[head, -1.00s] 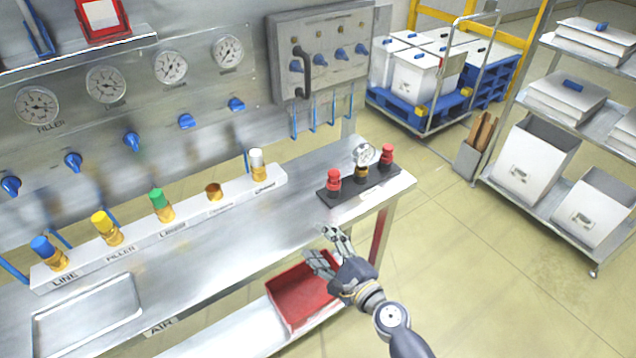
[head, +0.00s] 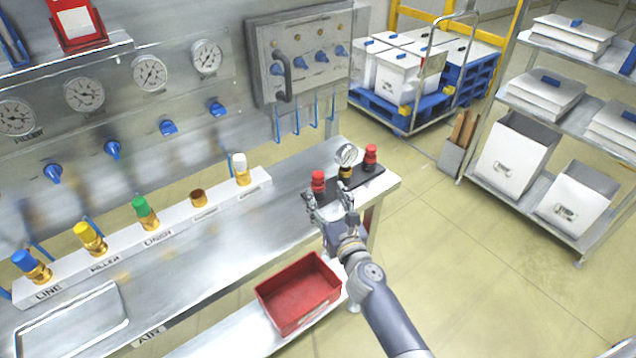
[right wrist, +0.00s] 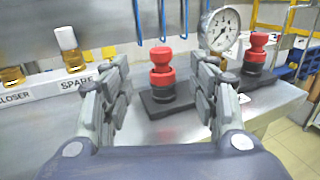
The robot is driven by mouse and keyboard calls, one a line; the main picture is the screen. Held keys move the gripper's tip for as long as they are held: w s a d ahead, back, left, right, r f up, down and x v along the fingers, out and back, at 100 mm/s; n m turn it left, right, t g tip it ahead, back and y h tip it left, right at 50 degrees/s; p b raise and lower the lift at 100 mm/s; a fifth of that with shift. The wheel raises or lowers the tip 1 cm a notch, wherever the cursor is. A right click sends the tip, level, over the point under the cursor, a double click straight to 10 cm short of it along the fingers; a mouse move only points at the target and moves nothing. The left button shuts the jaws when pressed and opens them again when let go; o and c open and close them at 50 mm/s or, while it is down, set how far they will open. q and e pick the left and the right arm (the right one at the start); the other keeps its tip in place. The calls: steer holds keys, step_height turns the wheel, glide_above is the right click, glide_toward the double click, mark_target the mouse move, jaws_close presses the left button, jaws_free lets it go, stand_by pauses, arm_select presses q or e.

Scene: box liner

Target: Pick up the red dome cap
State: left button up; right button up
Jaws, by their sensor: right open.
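Two red dome caps stand on a black base (right wrist: 183,100) on the steel bench. The nearer red dome cap (head: 318,180) stands upright at the base's left end and also shows in the right wrist view (right wrist: 162,66). The other red dome cap (head: 371,154) is at the right end, seen too in the right wrist view (right wrist: 258,41). My right gripper (head: 331,203) is open and empty, just in front of the nearer cap. In the right wrist view its fingers (right wrist: 163,82) flank that cap, which stands beyond the tips, apparently untouched. My left gripper is not in view.
A pressure gauge (head: 346,155) on a brass fitting stands between the caps. A white rail (head: 120,243) with coloured caps runs along the bench. A red bin (head: 300,293) sits below. The floor (head: 470,260) at right is clear.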

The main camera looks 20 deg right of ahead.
mark_target(320, 182)
steer(key=w, duration=0.5)
steer(key=w+b, duration=0.1)
steer(key=w, duration=0.2)
steer(key=shift+d+f, duration=0.1)
steer(key=shift+f, duration=0.15)
steer(key=c, duration=1)
